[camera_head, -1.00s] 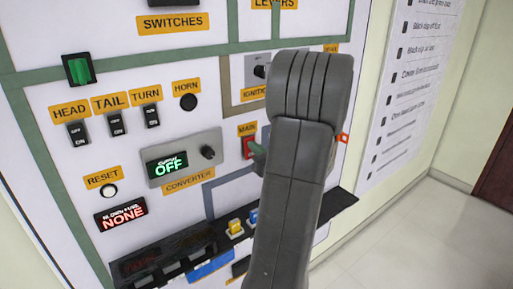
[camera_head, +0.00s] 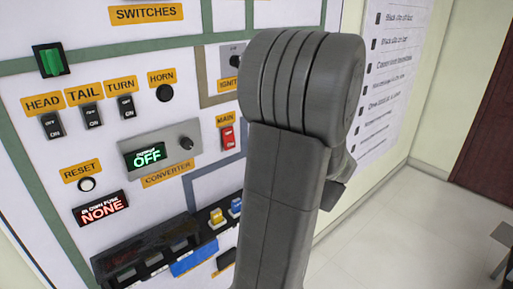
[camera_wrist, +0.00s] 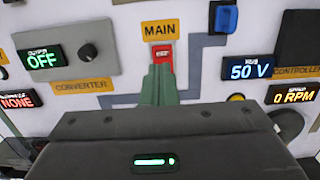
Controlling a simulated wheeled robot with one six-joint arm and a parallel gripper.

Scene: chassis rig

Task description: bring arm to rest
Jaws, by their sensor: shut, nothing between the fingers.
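My arm's grey links cover the middle of the head view, and my gripper is hidden there. In the wrist view my gripper (camera_wrist: 158,84) has its green fingers together, with nothing between them. Its tips point at the board just below the red MAIN switch (camera_wrist: 163,57). I cannot tell the exact gap to the board. The red MAIN switch (camera_head: 228,138) is in clear sight in the head view, left of my arm.
The panel (camera_head: 60,225) carries a converter (camera_head: 160,150) reading OFF, a blown-fuse display (camera_head: 100,209) reading NONE and HEAD, TAIL and TURN switches. A dark ledge (camera_head: 125,262) juts out below. The wrist view shows 50 V (camera_wrist: 249,69) and 0 RPM (camera_wrist: 294,92). Floor (camera_head: 400,225) is open at right.

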